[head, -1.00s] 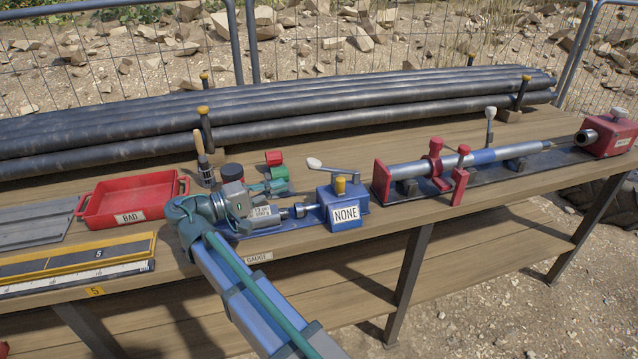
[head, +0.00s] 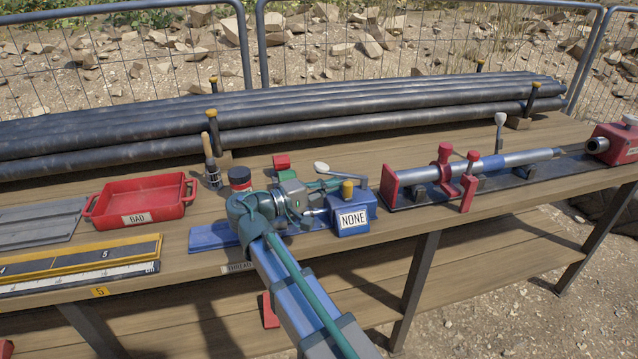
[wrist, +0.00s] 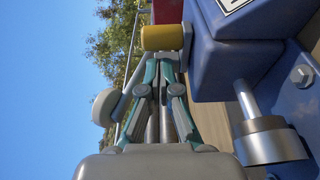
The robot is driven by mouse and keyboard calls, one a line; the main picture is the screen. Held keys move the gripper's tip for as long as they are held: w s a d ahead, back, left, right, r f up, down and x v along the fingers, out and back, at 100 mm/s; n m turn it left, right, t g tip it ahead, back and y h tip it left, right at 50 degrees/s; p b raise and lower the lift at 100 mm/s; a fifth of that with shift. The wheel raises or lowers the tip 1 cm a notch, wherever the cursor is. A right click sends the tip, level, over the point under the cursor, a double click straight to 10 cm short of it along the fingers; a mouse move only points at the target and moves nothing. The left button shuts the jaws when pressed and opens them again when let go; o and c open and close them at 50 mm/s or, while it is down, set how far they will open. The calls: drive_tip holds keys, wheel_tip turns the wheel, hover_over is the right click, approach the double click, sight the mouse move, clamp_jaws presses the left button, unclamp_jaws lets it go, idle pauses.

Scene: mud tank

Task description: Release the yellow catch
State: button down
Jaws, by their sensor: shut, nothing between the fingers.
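In the wrist view the yellow catch (wrist: 162,37) lies straight ahead of my gripper (wrist: 166,62). The blue box also shows there (wrist: 232,60), on the right. The fingers are shut and empty. Their tips end right at the catch's near side; I cannot tell whether they touch it. In the head view my gripper (head: 325,187) points right, toward the catch, and my wrist hides part of the fixture.
A lever with a pale knob (head: 321,168) rises by the box; its knob (wrist: 106,107) is left of my fingers. A metal cylinder (wrist: 270,140) is at right. A red BAD tray (head: 140,199), a black jar (head: 240,179) and a red-clamped rod rig (head: 443,170) share the bench.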

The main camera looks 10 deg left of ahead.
sight(345, 191)
drive_tip(key=shift+s+d, duration=0.15)
drive_tip(key=shift+d, duration=0.05)
drive_tip(key=s, duration=0.1)
drive_tip(key=s+d+p, duration=0.1)
drive_tip(key=s, duration=0.1)
drive_tip(key=shift+d, duration=0.1)
idle(0.4)
drive_tip(key=shift+w, duration=0.1)
drive_tip(key=w+a, duration=0.3)
drive_tip(key=shift+a+r+p, duration=0.1)
drive_tip(key=shift+p, duration=0.25)
drive_tip(key=v, duration=1)
drive_tip(key=shift+s, duration=0.15)
